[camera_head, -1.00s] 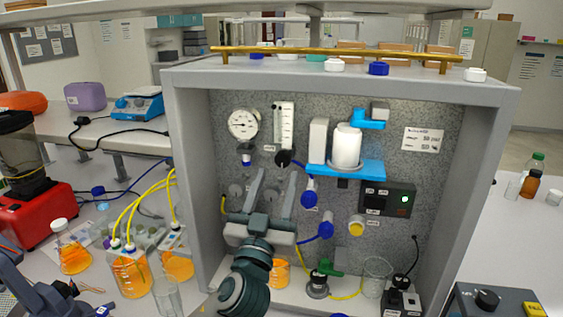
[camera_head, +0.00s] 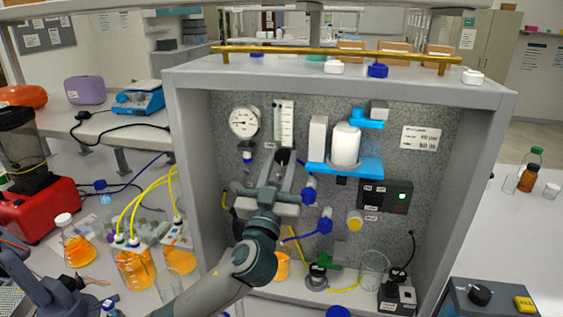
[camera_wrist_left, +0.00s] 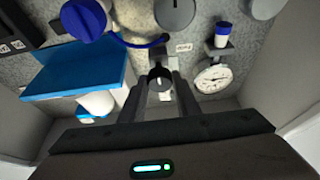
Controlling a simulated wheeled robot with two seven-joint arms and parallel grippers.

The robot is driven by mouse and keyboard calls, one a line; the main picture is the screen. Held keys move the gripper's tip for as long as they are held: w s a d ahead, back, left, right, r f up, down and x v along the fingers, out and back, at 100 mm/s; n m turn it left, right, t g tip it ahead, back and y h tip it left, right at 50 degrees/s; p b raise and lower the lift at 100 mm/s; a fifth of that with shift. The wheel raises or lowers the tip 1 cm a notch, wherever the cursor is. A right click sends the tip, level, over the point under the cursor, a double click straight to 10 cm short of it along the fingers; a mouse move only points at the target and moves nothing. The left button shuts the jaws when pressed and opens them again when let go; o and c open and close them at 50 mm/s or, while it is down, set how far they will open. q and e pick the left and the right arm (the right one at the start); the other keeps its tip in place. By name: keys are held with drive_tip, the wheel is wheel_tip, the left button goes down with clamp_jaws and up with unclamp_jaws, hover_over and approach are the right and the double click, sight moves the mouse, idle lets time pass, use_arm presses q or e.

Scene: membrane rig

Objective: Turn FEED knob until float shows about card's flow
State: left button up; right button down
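The black FEED knob (camera_head: 284,156) is on the speckled panel under the flow meter (camera_head: 285,122), a clear tube beside a white scale. The float's height is too small to read. The card (camera_head: 420,137) is at the panel's upper right; its print is too small to read. My left gripper (camera_head: 281,163) is at the knob, one finger on each side. In the left wrist view, the knob (camera_wrist_left: 160,79) sits between the fingertips (camera_wrist_left: 161,88); whether they touch it cannot be told. My right gripper is not in view.
A round gauge (camera_head: 243,122) is left of the meter. A blue shelf (camera_head: 345,168) with a white canister is close on the right. Blue valve handles (camera_head: 325,224) and tubing lie below. The frame's grey side walls bound the panel.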

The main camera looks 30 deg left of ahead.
use_arm(q)
drive_tip(key=shift+m+h, duration=0.4)
drive_tip(key=m+h, duration=0.1)
drive_tip(key=m, duration=0.2)
drive_tip(key=shift+a+m+p, duration=0.1)
drive_tip(key=shift+m+p, duration=0.2)
drive_tip(key=shift+p, duration=0.1)
drive_tip(key=m+h+p, duration=0.1)
drive_tip(key=m, duration=0.2)
drive_tip(key=m+h+p, duration=0.1)
drive_tip(key=m+h, duration=0.1)
drive_tip(key=m, duration=0.1)
drive_tip(key=shift+r+h+p, duration=0.2)
drive_tip(key=shift+h+p, duration=0.1)
drive_tip(key=shift+p, duration=0.05)
drive_tip(key=m+h, duration=0.1)
drive_tip(key=m, duration=0.1)
drive_tip(key=shift+m+g+p, duration=0.3)
drive_tip(key=shift+g+p, duration=0.1)
drive_tip(key=m+g+h, duration=0.1)
drive_tip(key=m, duration=0.3)
drive_tip(key=shift+a, duration=0.1)
drive_tip(key=m+g+h, duration=0.1)
drive_tip(key=m+g, duration=0.1)
drive_tip(key=m, duration=0.3)
drive_tip(key=o, duration=1)
